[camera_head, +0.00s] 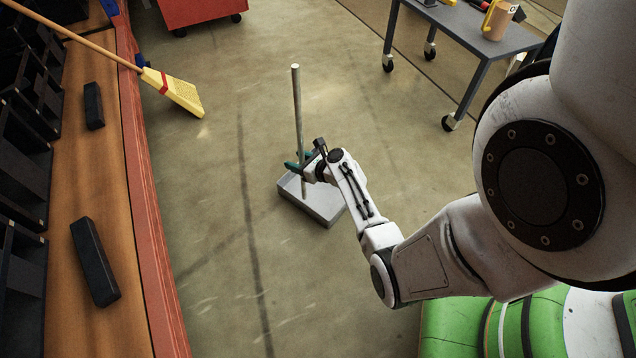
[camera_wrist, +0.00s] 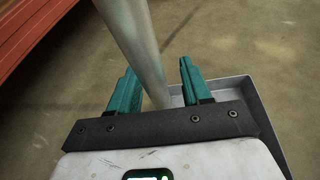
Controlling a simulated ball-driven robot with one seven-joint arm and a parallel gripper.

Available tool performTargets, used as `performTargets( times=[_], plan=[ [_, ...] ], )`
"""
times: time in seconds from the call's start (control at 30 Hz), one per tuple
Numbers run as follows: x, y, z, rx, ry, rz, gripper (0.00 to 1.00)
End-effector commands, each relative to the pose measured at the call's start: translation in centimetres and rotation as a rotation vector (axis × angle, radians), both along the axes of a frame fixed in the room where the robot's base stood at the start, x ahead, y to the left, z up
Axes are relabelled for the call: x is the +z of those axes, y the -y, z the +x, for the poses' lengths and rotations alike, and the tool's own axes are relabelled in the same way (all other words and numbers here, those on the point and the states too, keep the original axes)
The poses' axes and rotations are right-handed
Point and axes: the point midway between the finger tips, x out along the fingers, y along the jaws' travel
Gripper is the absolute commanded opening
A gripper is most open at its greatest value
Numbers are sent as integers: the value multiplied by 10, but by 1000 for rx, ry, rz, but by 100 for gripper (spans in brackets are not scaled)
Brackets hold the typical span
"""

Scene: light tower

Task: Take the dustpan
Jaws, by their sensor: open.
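The dustpan is a shallow grey pan (camera_head: 322,206) on the floor with a tall upright metal handle (camera_head: 297,110). In the wrist view the handle (camera_wrist: 135,40) rises up and to the left, and part of the pan (camera_wrist: 240,95) shows at the right. My gripper (camera_head: 298,165) is at the handle's lower part, above the pan. In the wrist view its teal fingers (camera_wrist: 157,85) are apart, with the handle's lower part showing between them. I cannot tell whether either finger touches the handle. My wrist hides the rest of the pan.
A yellow broom (camera_head: 175,92) leans at the upper left beside an orange-red ledge (camera_head: 140,170) with black blocks (camera_head: 93,262). A wheeled grey table (camera_head: 460,25) stands at the upper right. A red cart (camera_head: 200,10) is at the top. The floor around the dustpan is clear.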

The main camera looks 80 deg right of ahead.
Motion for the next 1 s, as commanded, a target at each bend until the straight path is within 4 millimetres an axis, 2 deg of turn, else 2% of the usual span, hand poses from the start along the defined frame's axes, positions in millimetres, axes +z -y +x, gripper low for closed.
performTargets(
  times=[0.07, 0.57, 1.0],
  plan=[
    [1, 0, 0, 0, 0, 0, 47],
    [0, 0, 0, 1, 0, 0, 0],
    [0, 0, 0, 1, 0, 0, 0]
  ],
)
